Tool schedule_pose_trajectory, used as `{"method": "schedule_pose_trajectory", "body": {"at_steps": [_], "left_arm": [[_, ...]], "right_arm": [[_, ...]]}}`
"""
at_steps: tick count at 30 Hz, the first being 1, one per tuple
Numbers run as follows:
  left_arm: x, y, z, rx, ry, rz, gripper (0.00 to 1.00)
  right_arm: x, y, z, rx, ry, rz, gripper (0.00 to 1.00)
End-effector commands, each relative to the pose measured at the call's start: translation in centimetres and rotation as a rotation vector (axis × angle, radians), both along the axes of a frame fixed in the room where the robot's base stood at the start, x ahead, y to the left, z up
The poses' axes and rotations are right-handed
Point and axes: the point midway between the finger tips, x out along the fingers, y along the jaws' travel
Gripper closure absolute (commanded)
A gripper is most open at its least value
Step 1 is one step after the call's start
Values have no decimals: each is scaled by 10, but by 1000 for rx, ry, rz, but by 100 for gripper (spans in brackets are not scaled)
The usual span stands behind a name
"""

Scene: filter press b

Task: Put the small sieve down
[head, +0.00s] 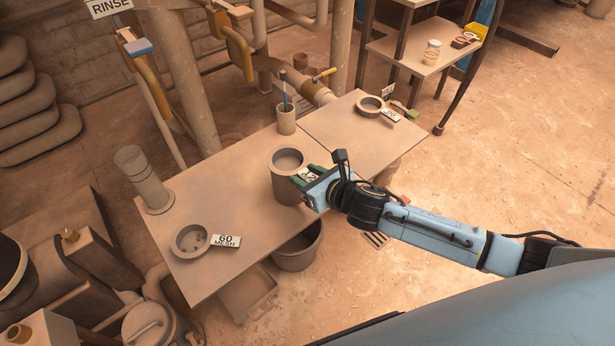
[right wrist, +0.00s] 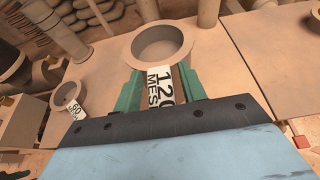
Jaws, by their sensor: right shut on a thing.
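The small sieve (head: 287,158), a round tan ring with a pale mesh floor, is level at the top of a tan cylinder (head: 288,188) in the middle of the table. I cannot tell whether it rests on the cylinder. My right gripper (head: 306,177) is shut on its handle tag, marked 120 MESH. In the right wrist view, the green fingers (right wrist: 160,73) flank the tag (right wrist: 161,88), with the sieve ring (right wrist: 162,40) just beyond them. My left gripper is not in view.
A 60 MESH sieve (head: 190,240) lies at the table's front left. A clear cylinder (head: 146,180) stands at the left edge. A cup with pens (head: 286,120) stands behind. Another tagged sieve (head: 370,106) lies at the back right. Bare tabletop (head: 225,190) lies between.

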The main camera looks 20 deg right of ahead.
Motion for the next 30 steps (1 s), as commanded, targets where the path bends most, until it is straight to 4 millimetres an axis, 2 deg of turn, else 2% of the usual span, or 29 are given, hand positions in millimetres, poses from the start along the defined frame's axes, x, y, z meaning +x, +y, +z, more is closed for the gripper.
{"method": "schedule_pose_trajectory", "body": {"at_steps": [4, 5, 10, 22, 26, 30], "left_arm": [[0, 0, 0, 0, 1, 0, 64], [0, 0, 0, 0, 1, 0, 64], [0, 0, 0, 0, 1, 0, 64], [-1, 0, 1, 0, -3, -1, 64], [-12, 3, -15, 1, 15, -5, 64], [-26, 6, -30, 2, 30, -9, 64]], "right_arm": [[0, 0, 1, -1, -1, 0, 83], [0, 0, 0, 0, 1, 0, 57], [0, 0, 0, 0, 1, 0, 37], [-7, -3, 4, -2, 0, -1, 37], [-22, -8, 10, -2, 3, 0, 37], [-45, -17, 21, -3, 3, 1, 37]]}}
